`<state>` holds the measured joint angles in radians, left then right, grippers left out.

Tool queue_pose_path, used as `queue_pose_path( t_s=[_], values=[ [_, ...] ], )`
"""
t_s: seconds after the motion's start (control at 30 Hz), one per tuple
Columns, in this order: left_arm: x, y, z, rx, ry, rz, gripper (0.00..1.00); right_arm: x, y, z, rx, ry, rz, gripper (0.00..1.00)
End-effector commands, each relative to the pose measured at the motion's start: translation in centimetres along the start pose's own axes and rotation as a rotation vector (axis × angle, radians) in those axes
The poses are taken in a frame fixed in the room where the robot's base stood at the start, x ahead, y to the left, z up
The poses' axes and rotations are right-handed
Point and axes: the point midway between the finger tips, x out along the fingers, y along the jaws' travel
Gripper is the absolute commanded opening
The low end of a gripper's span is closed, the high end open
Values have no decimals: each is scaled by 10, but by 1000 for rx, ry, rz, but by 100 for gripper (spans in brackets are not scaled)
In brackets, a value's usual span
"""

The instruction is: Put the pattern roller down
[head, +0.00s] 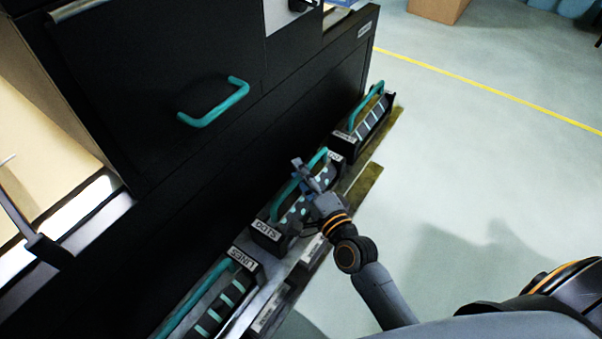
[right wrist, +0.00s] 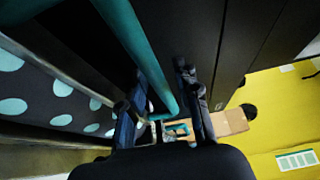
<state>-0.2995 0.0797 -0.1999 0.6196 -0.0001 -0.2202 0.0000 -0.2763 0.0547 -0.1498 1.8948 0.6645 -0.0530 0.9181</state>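The dotted pattern roller (head: 297,207), black with pale teal dots, sits in its slot labelled DOTS on the low rack beside the black machine. A teal bar handle (head: 284,200) runs along its top. My right gripper (head: 309,176) is at this handle, towards its far end. In the right wrist view the teal handle (right wrist: 150,62) comes down between the two separated fingers (right wrist: 163,95), with a gap visible; the dotted roller (right wrist: 52,95) is at left. I see no firm closing on the handle.
The LINES roller (head: 222,300) sits nearer on the rack, and another roller (head: 368,120) sits at its far end. The black machine (head: 150,90) with a teal handle (head: 214,103) rises at left. Open floor (head: 470,150) lies at right, with a yellow line.

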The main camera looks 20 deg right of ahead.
Motion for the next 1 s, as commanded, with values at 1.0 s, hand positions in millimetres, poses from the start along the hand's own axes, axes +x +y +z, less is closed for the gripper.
queue_pose_path(
  t_s=[1.0],
  values=[
    [-8,0,-1,0,0,0,34,-114,-2,0,0,-1,2,36]
  ],
)
